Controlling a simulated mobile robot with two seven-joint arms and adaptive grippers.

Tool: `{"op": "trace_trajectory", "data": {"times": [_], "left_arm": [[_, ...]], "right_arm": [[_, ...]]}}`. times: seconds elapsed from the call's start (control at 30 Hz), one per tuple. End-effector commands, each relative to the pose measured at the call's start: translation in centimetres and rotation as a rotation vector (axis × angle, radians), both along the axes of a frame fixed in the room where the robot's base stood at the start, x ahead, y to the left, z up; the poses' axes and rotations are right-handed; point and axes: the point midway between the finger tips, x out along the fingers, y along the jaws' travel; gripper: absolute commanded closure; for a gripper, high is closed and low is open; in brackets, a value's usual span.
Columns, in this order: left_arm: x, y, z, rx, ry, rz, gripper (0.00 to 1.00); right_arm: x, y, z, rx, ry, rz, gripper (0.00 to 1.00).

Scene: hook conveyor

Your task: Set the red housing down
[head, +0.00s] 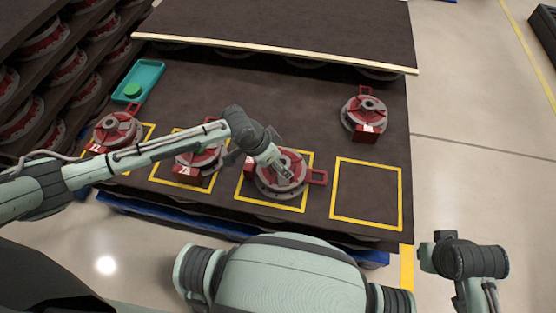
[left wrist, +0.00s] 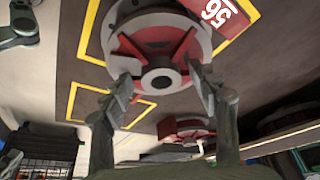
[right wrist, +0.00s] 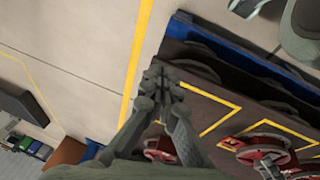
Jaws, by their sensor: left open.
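A red-and-grey round housing (head: 267,184) sits on the dark table inside the third yellow square. Its red handle points right in the head view. In the left wrist view this housing (left wrist: 140,47) shows its red spokes, central hub and a red tag reading 56. My left gripper (head: 284,172) is over the housing from above. In the left wrist view its open fingers (left wrist: 162,88) stand on either side of the hub; I cannot tell whether they touch it. My right gripper (right wrist: 161,76) is shut and empty, off the table's right side.
Similar housings stand in the first (head: 117,128) and second (head: 203,158) yellow squares, and another (head: 367,114) at the table's far right. The fourth square (head: 367,194) is empty. A teal tray (head: 150,78) with a green piece lies back left. A raised shelf (head: 290,30) borders the back.

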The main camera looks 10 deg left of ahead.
Motion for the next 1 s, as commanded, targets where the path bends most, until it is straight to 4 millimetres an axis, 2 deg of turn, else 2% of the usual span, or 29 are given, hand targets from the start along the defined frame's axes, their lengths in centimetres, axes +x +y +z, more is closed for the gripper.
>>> {"op": "trace_trajectory", "data": {"times": [0.13,0.23,0.4,0.7,0.83,1.0], "left_arm": [[0.0,0.0,0.4,0.000,-0.002,-0.001,0.40],[-0.3,0.3,1.5,0.000,-0.001,-0.001,0.40],[-1.2,1.3,4.8,0.000,-0.001,0.000,0.40],[-2.8,2.9,10.0,0.001,-0.001,0.000,0.40],[-3.1,3.1,11.1,-0.001,0.000,0.001,0.40],[-3.2,3.2,11.4,0.000,0.000,0.000,0.40]], "right_arm": [[0.1,0.0,0.0,0.000,-0.001,0.000,1.00],[0.2,0.0,0.3,0.002,-0.006,0.001,1.00],[0.7,0.2,-1.7,0.014,0.004,-0.001,1.00],[0.7,0.2,-3.9,0.023,0.017,0.002,1.00],[0.7,0.2,-4.3,0.026,0.018,0.003,1.00],[0.7,0.2,-4.6,0.027,0.019,0.003,1.00]]}}
